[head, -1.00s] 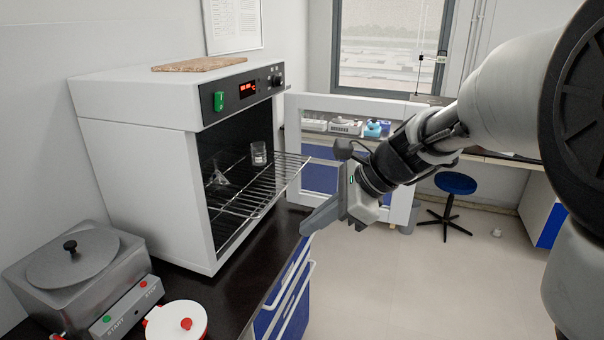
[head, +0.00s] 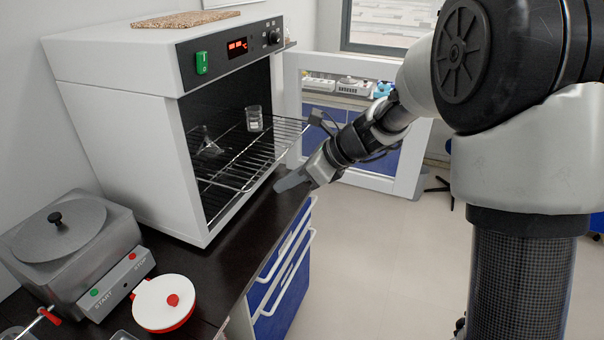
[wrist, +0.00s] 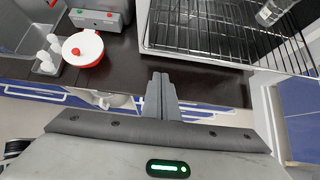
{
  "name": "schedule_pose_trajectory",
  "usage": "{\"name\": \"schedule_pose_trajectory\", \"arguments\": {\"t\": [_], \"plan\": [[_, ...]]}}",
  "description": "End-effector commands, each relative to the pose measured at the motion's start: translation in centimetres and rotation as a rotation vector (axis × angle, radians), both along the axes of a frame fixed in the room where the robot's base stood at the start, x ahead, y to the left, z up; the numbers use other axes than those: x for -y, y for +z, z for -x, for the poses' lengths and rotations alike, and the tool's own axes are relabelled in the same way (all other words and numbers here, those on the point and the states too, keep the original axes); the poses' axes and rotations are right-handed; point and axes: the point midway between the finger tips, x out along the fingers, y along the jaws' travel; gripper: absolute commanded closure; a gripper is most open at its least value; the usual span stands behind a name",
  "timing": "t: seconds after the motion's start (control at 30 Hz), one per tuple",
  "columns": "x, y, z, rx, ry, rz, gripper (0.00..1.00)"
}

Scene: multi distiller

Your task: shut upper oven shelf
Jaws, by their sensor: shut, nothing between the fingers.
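The upper oven shelf (head: 250,160) is a wire rack pulled partway out of the white oven (head: 135,130). It also shows in the wrist view (wrist: 215,28). A glass beaker (head: 254,118) and a conical flask (head: 208,142) stand on it. The oven door (head: 400,160) is swung wide open to the right. My gripper (head: 282,184) is shut and empty, just in front of and below the shelf's front edge, near the counter's edge. In the wrist view its closed fingers (wrist: 160,90) point towards the oven, apart from the shelf.
The dark counter (head: 190,265) holds a grey heating bath (head: 70,245) with START and STOP buttons and a red-and-white lidded pot (head: 164,302). Blue drawers (head: 280,290) are below. A brown board (head: 185,19) lies on the oven.

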Motion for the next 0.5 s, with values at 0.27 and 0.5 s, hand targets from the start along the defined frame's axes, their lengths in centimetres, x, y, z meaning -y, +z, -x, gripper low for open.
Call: {"name": "schedule_pose_trajectory", "arguments": {"t": [0.27, 0.5], "plan": [[-3.6, -0.4, -1.3, 0.001, 0.001, 0.0, 1.0], [-4.2, -0.4, -1.6, 0.001, -0.001, 0.0, 1.0]]}}
